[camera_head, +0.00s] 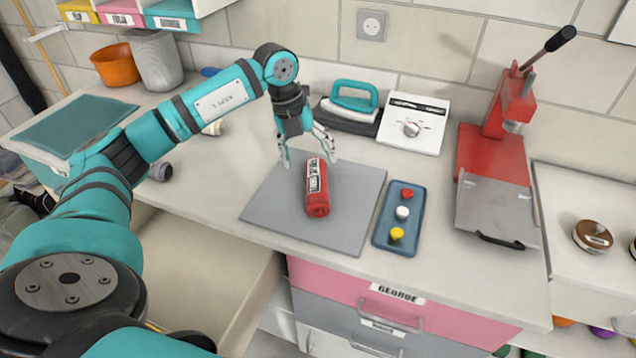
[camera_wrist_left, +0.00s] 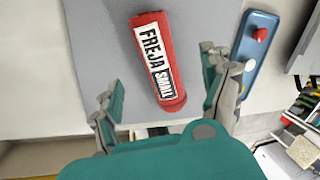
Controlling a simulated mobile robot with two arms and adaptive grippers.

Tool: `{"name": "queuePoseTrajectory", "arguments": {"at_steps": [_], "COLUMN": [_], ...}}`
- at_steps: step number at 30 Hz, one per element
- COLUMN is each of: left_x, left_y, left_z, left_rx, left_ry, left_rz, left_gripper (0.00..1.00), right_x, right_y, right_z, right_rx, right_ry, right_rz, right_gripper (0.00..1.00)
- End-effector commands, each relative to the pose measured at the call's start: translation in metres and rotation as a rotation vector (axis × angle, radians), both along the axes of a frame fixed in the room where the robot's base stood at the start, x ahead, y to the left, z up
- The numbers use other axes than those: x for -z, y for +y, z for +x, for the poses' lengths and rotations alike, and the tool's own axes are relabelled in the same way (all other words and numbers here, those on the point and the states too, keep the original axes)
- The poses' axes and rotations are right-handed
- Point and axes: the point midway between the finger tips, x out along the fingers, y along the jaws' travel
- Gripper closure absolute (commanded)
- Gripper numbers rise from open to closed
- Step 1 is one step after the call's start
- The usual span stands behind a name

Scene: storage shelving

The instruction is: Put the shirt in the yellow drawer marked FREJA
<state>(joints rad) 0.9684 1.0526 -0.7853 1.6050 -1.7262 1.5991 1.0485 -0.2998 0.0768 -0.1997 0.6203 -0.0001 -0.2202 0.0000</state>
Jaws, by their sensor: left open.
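The shirt is a rolled red bundle (camera_head: 318,205) with a white and black label, lying on the grey mat (camera_head: 358,190). In the left wrist view the shirt (camera_wrist_left: 158,60) reads FREJA SMALL. My left gripper (camera_head: 310,162) is open above the shirt's far end, its fingers on either side and apart from it. A drawer (camera_head: 215,285) stands open below the counter at left; my arm hides part of it and its front colour and marking cannot be read. My right gripper is not in view.
A blue tray with coloured knobs (camera_head: 381,240) lies right of the mat. A teal iron (camera_head: 352,97), a white dial box (camera_head: 412,125) and a red press (camera_head: 490,150) stand behind and right. A pink drawer marked GEORGE (camera_head: 340,288) is shut.

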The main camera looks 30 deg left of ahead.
Motion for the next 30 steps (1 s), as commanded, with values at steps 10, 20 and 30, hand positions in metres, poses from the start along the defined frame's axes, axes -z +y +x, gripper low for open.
{"name": "queuePoseTrajectory", "arguments": {"at_steps": [10, 20, 30], "left_x": [0.029, 0.065, 0.065], "left_y": [-0.008, -0.015, -0.015], "left_z": [0.003, 0.008, 0.008], "left_rx": [0.002, 0.001, 0.001], "left_ry": [0.004, -0.001, -0.001], "left_rz": [-0.001, -0.001, -0.001], "left_gripper": [0.19, 0.19, 0.39], "right_x": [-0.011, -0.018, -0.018], "right_y": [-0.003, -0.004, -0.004], "right_z": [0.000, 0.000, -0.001], "right_rx": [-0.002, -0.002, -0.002], "right_ry": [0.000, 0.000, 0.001], "right_rz": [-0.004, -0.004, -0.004], "right_gripper": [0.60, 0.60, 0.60]}}
